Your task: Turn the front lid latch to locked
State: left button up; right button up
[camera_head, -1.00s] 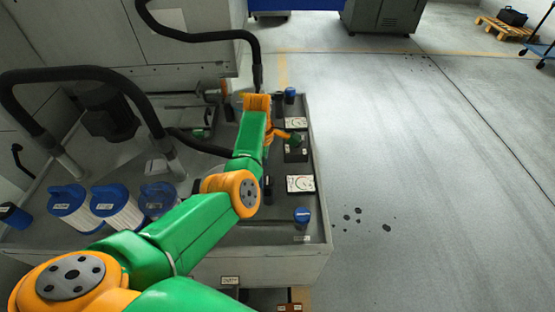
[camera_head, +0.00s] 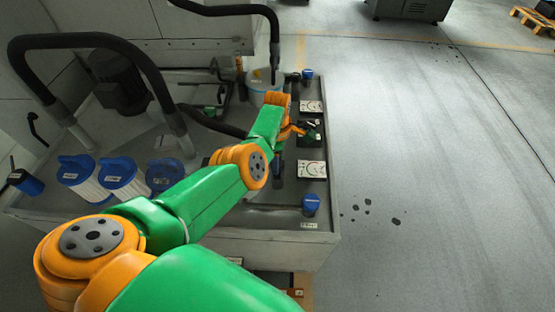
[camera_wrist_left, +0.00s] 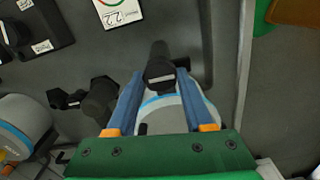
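In the left wrist view, a dark handle-like piece (camera_wrist_left: 160,68) stands between the two blue fingertips of my left gripper (camera_wrist_left: 161,74). I cannot tell whether the fingers touch it, nor whether it is the front lid latch. The fingers are spread apart. A second dark piece with a knobbed end (camera_wrist_left: 88,98) lies just left of the fingers. In the head view, my left gripper (camera_head: 298,129) is over the right-hand strip of the grey machine top, beside a black block (camera_head: 311,134). Its fingers are too small there to read. My right gripper is not in view.
White gauge cards (camera_head: 311,107) and (camera_head: 312,170) and blue caps (camera_head: 307,74) and (camera_head: 311,203) line the machine's right edge. Blue-topped filters (camera_head: 118,174) stand at left. Black hoses (camera_head: 150,66) arch over the machine. The floor at right (camera_head: 430,170) is open.

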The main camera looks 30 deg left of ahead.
pick_arm(q)
grip_shut()
jog(key=m, duration=0.4)
jog(key=shift+p, duration=0.4)
jog(key=m, duration=0.4)
jog(key=shift+m, duration=0.3)
jog(key=m, duration=0.4)
jog(key=shift+p, duration=0.35)
jog(key=shift+f+m, duration=0.1)
jog(key=shift+m, duration=2.6)
jog(key=shift+s+d, duration=0.1)
